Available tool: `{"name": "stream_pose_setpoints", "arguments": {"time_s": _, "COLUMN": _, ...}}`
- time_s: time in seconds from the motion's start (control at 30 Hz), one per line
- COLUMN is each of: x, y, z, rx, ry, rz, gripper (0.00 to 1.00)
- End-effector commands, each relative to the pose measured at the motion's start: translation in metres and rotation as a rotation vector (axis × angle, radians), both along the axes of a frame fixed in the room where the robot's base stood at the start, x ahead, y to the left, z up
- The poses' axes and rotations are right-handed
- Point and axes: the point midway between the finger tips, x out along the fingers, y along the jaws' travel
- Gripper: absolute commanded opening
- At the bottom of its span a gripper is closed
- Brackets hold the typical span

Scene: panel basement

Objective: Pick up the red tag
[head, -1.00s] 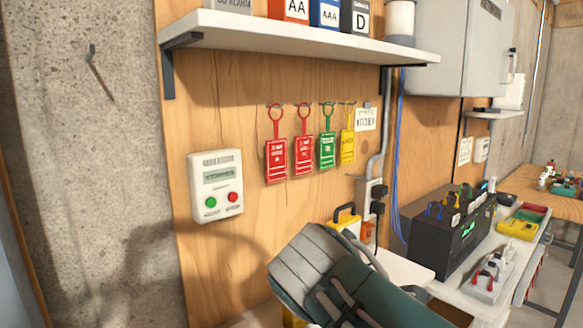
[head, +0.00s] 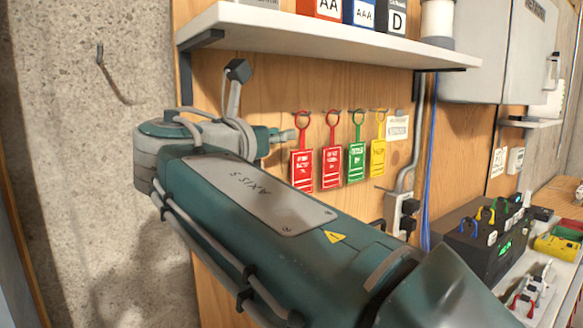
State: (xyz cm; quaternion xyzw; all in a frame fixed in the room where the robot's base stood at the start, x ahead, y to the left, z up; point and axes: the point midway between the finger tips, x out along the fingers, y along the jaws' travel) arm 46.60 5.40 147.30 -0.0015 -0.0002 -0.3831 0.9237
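Two red tags hang from hooks on the wooden panel in the head view: a left red tag (head: 302,168) and a right red tag (head: 332,166). Each has a ring loop at its top and white print. A green tag (head: 356,162) and a yellow tag (head: 378,158) hang to their right. My gripper (head: 291,135) is at the end of my teal arm, just left of the left red tag's loop. Only a small part of it shows; the arm covers the rest. I cannot tell whether it touches the tag or whether its fingers are open.
A white shelf (head: 330,40) with battery boxes juts out above the tags. A grey conduit and blue cables (head: 428,170) run down to their right. A black power unit (head: 490,240) stands on the bench.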

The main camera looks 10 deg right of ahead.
Motion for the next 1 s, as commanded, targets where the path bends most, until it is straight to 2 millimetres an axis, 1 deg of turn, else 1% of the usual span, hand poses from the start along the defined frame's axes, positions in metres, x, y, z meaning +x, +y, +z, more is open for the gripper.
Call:
{"name": "stream_pose_setpoints", "arguments": {"time_s": 0.03, "x": 0.005, "y": -0.007, "z": 0.0, "rx": 0.001, "ry": 0.001, "rz": -0.004, "gripper": 0.28}}
{"name": "stream_pose_setpoints", "arguments": {"time_s": 0.27, "x": 0.018, "y": -0.019, "z": -0.002, "rx": 0.001, "ry": 0.001, "rz": -0.002, "gripper": 0.28}}
{"name": "stream_pose_setpoints", "arguments": {"time_s": 0.4, "x": 0.032, "y": -0.037, "z": -0.005, "rx": 0.0, "ry": 0.001, "rz": -0.004, "gripper": 0.28}}
{"name": "stream_pose_setpoints", "arguments": {"time_s": 0.53, "x": 0.044, "y": -0.048, "z": -0.005, "rx": 0.001, "ry": 0.0, "rz": -0.002, "gripper": 0.28}}
{"name": "stream_pose_setpoints", "arguments": {"time_s": 0.63, "x": 0.048, "y": -0.052, "z": -0.005, "rx": 0.001, "ry": 0.0, "rz": 0.001, "gripper": 0.28}}
{"name": "stream_pose_setpoints", "arguments": {"time_s": 0.83, "x": 0.048, "y": -0.051, "z": -0.005, "rx": 0.001, "ry": 0.0, "rz": 0.002, "gripper": 0.28}}
{"name": "stream_pose_setpoints", "arguments": {"time_s": 0.9, "x": 0.048, "y": -0.051, "z": -0.005, "rx": 0.001, "ry": 0.0, "rz": 0.001, "gripper": 0.0}}
{"name": "stream_pose_setpoints", "arguments": {"time_s": 1.0, "x": 0.048, "y": -0.051, "z": -0.005, "rx": 0.001, "ry": 0.0, "rz": 0.001, "gripper": 0.0}}
